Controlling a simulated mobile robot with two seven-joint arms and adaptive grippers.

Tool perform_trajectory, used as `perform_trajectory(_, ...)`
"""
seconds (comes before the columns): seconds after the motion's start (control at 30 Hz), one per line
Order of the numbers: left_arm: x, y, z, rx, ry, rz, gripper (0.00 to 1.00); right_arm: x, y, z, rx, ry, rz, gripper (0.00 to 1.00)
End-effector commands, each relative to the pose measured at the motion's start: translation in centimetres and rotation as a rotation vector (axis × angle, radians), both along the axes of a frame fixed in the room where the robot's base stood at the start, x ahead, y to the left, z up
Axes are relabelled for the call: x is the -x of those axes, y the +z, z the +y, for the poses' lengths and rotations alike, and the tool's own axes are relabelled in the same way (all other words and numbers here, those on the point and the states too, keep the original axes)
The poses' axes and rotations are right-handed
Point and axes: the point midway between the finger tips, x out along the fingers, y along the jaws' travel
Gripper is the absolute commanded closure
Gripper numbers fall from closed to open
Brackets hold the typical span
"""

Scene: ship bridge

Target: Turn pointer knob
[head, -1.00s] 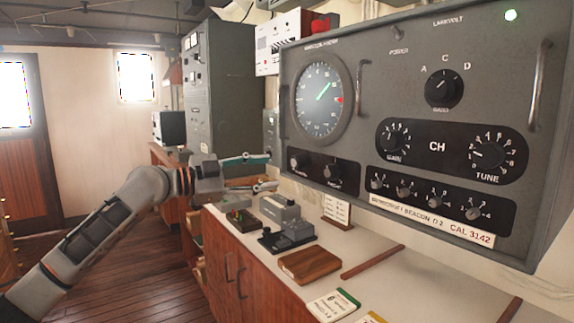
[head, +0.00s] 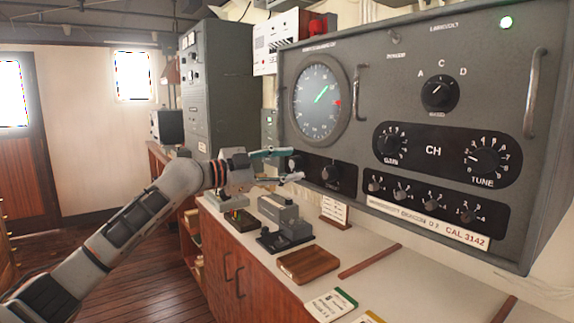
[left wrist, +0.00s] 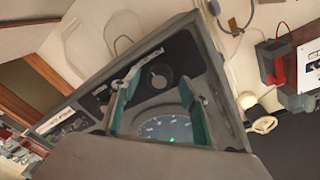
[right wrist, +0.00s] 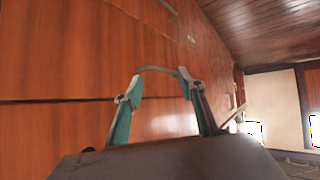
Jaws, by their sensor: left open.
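The grey radio panel (head: 390,75) carries several dark pointer knobs. One knob (head: 438,94) is marked A, C, D; larger ones are GAIN (head: 391,146) and TUNE (head: 488,158). Below the round dial (head: 322,99) are a left knob (head: 292,163) and a right knob (head: 330,174). My left gripper (head: 294,165) is open, its fingers appearing on either side of the left knob; contact cannot be told. In the left wrist view a dark round knob (left wrist: 158,77) shows between the open fingers. My right gripper (right wrist: 160,82) is open and empty before wooden cabinet fronts.
The counter (head: 350,265) below the panel holds a grey key device (head: 285,228), a wooden block (head: 308,264) and cards (head: 331,304). Metal handles (head: 536,92) stick out from the panel. A curved cabinet handle (right wrist: 160,69) shows near the right fingertips.

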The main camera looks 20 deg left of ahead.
Motion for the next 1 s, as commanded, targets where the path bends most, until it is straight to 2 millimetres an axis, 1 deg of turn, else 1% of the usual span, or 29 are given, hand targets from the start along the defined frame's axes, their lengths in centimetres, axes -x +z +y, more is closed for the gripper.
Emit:
perform_trajectory(0.03,0.0,0.0,0.0,0.0,0.0,0.0,0.55,0.0,0.0,0.0,0.0,0.0,-0.001,0.6)
perform_trajectory(0.07,0.0,0.0,0.0,0.0,0.0,0.0,0.58,0.0,0.1,0.0,0.0,0.0,-0.001,0.6)
perform_trajectory(0.1,0.0,0.0,0.0,0.0,0.0,0.0,0.68,0.0,0.1,0.0,-0.001,0.0,-0.002,0.6)
perform_trajectory(0.17,0.0,0.0,0.0,0.0,0.0,0.0,0.84,-0.1,0.2,0.0,-0.001,0.0,-0.004,0.6)
perform_trajectory(0.2,0.0,0.0,0.0,0.0,0.0,0.0,0.94,-0.1,0.3,0.1,-0.002,0.001,-0.005,0.6)
perform_trajectory(0.47,0.0,0.0,0.0,0.008,0.0,0.006,0.94,-0.2,0.5,0.1,-0.001,0.001,-0.008,0.6)
perform_trajectory(0.63,0.0,0.1,0.0,0.045,-0.001,0.033,0.94,-0.3,0.7,0.1,-0.002,0.001,-0.009,0.6)
perform_trajectory(0.77,0.0,0.1,-0.1,0.101,-0.001,0.077,0.94,-0.3,1.0,0.0,-0.001,0.001,-0.01,0.6)
perform_trajectory(1.0,0.1,0.2,0.0,0.261,-0.001,0.201,0.94,-0.4,1.8,0.0,0.0,0.001,-0.013,0.6)
